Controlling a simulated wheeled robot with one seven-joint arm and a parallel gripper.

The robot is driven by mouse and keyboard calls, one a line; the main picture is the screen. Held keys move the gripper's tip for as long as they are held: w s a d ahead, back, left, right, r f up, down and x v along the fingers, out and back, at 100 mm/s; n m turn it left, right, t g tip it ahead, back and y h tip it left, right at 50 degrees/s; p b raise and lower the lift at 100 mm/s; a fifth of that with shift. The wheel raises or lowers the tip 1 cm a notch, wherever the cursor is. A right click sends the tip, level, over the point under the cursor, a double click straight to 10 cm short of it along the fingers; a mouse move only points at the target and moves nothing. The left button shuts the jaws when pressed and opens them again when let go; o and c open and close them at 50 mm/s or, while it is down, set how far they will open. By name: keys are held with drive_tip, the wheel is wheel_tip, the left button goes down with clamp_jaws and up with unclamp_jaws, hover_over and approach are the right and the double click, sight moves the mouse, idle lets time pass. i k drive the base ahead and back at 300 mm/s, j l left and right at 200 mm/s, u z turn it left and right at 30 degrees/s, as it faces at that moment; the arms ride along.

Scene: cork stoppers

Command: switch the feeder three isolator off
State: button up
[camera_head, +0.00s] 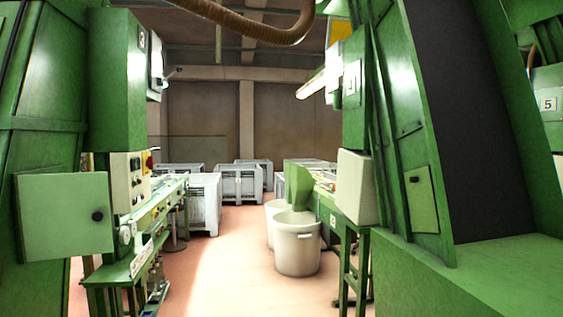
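A control box (128,182) with several knobs and buttons is on the green machine at the left. A small red and yellow switch (148,161) sits at its right edge and looks like an isolator; its handle position is too small to tell. A number plate (142,40), perhaps a 3, is on the tall green cabinet (117,85) above it. I cannot confirm that this is feeder three. My gripper is not in view.
A pale green door (65,214) stands out at the left. White bins (297,244) stand right of the aisle. A green machine (420,130) fills the right, with a plate marked 5 (548,104) beyond. Grey crates (240,184) stand behind. The middle floor (228,270) is clear.

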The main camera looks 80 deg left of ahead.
sight(149, 161)
drive_tip(key=i+j, duration=0.1)
drive_tip(key=j, duration=0.45)
drive_tip(key=i+j, duration=0.1)
drive_tip(key=j, duration=0.5)
drive_tip(key=i+j, duration=0.1)
drive_tip(key=j, duration=0.45)
drive_tip(key=i+j, duration=0.1)
drive_tip(key=j, duration=0.5)
drive_tip(key=i+j, duration=0.1)
drive_tip(key=j, duration=0.45)
drive_tip(key=i+j+u, duration=0.1)
drive_tip(key=j+u, duration=0.15)
drive_tip(key=i+j+u, duration=0.1)
drive_tip(key=j+u, duration=0.15)
drive_tip(key=j, duration=0.2)
drive_tip(key=i+j+u, duration=0.25)
drive_tip(key=j+u, duration=0.35)
drive_tip(key=u, duration=2.9)
